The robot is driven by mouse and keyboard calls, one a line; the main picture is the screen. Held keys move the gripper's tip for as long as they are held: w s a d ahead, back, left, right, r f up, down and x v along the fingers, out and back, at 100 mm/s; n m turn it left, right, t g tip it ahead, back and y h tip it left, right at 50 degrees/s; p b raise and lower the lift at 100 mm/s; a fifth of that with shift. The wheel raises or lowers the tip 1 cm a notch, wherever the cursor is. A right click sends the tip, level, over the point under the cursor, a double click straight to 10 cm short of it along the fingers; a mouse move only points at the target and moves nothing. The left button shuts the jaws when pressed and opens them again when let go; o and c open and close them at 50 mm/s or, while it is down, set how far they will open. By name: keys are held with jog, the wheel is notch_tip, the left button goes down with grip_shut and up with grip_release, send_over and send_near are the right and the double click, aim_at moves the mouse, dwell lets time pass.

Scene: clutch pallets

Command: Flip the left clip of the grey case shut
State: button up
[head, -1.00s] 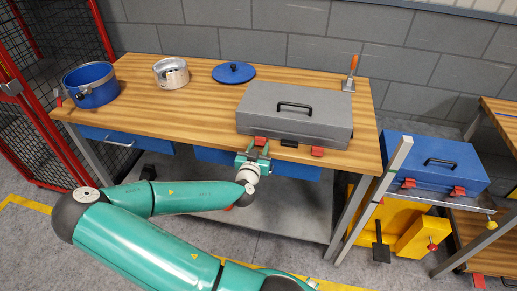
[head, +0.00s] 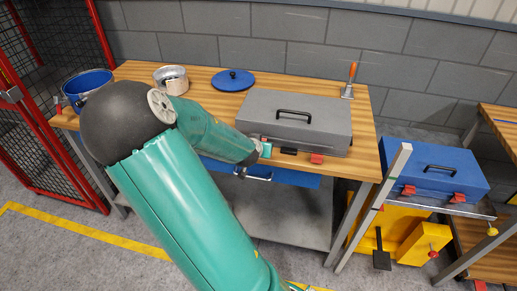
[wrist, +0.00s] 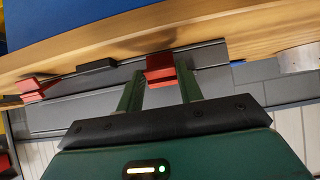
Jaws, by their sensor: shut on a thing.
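The grey case (head: 310,108) lies closed on the wooden workbench, its black handle on top. Its right red clip (head: 316,158) shows at the front edge. The left clip is mostly hidden by my arm in the head view. The wrist view, which looks upside down, shows the left clip (wrist: 160,68) between the two green fingers of my gripper (wrist: 158,85), which are shut on it. The right clip (wrist: 33,88) and a black catch (wrist: 97,65) also show there. Whether the left clip is up or down I cannot tell.
An orange-handled tool (head: 349,84) stands behind the case. A blue case (head: 436,168) is at the right.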

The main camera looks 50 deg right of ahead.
jog(key=shift+w+d+r+g+y, duration=0.1)
jog(key=shift+d+r+g+y, duration=0.3)
jog(key=shift+y, duration=0.4)
jog(key=shift+w+d+r+g+y, duration=0.1)
jog(key=shift+d+r+g+y, duration=0.25)
jog(key=shift+y, duration=0.45)
jog(key=shift+w+d+y, duration=0.15)
jog(key=shift+d+y, duration=0.1)
jog(key=shift+y, duration=0.25)
jog(key=shift+g+y, duration=0.25)
jog(key=shift+y, duration=0.05)
jog(key=o, duration=1)
jog(key=shift+w+d, duration=0.1)
jog(key=shift+r, duration=0.1)
jog(key=shift+r, duration=0.1)
jog(key=v, duration=1.3)
jog(key=shift+a+r, duration=0.2)
jog(key=shift+r, duration=0.05)
